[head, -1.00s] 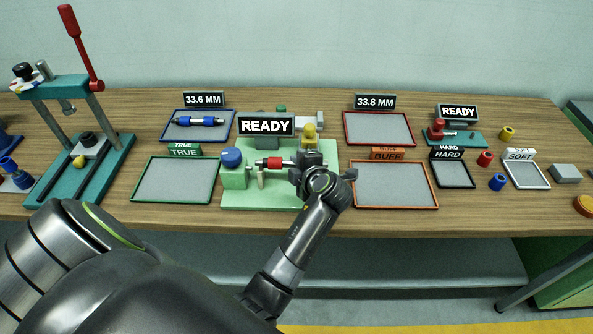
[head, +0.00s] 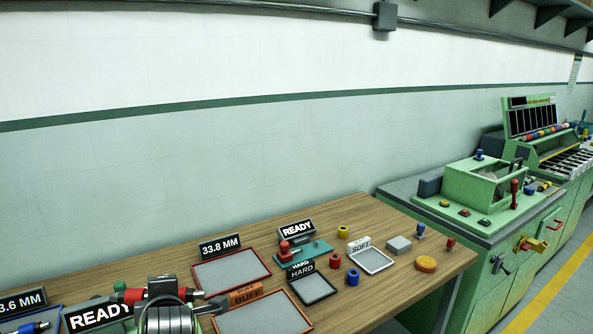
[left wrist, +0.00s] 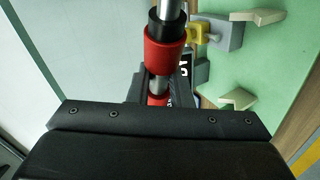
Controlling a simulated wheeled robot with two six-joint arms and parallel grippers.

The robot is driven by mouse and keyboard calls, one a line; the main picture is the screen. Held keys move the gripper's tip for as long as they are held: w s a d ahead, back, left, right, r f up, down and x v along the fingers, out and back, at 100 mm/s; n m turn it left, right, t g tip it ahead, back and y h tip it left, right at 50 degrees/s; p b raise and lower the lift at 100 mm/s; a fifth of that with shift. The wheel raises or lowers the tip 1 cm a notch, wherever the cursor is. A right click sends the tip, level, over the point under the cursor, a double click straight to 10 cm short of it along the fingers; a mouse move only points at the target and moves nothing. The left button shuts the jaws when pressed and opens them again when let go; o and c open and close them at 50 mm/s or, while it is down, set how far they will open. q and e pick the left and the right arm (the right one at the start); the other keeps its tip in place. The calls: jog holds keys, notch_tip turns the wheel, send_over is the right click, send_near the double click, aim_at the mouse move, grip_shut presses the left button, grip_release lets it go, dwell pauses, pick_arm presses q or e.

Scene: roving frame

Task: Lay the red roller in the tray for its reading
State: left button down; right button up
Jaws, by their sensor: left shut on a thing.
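My left gripper (head: 162,290) is shut on the red roller (head: 132,296), whose red ends show on both sides of it in the head view. In the left wrist view the roller (left wrist: 163,48) has red bands and a bare metal shaft, with the gripper (left wrist: 157,88) around it, above the green fixture (left wrist: 260,65). A red-rimmed tray (head: 232,270) with a 33.8 MM sign is empty in its visible part. An orange-rimmed BUFF tray (head: 262,316) is in front of it. A blue-rimmed tray (head: 40,318) by the 33.6 MM sign is mostly cut off. My right gripper is not in view.
A READY sign (head: 98,314) stands close to the roller. To the right are a teal fixture (head: 312,252), the HARD tray (head: 314,289), the SOFT tray (head: 372,261) and several small coloured pieces. A green machine cabinet (head: 490,215) stands beyond the table's right end.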

pick_arm(q)
jog(key=s+d+r+m+t+h, duration=0.2)
jog(key=s+d+r+m+h, duration=0.1)
jog(key=d+r+m+h, duration=0.3)
jog(key=shift+d+r+m+h, duration=0.3)
jog(key=shift+d+r, duration=0.15)
jog(key=shift+r, duration=0.25)
jog(key=shift+w, duration=0.1)
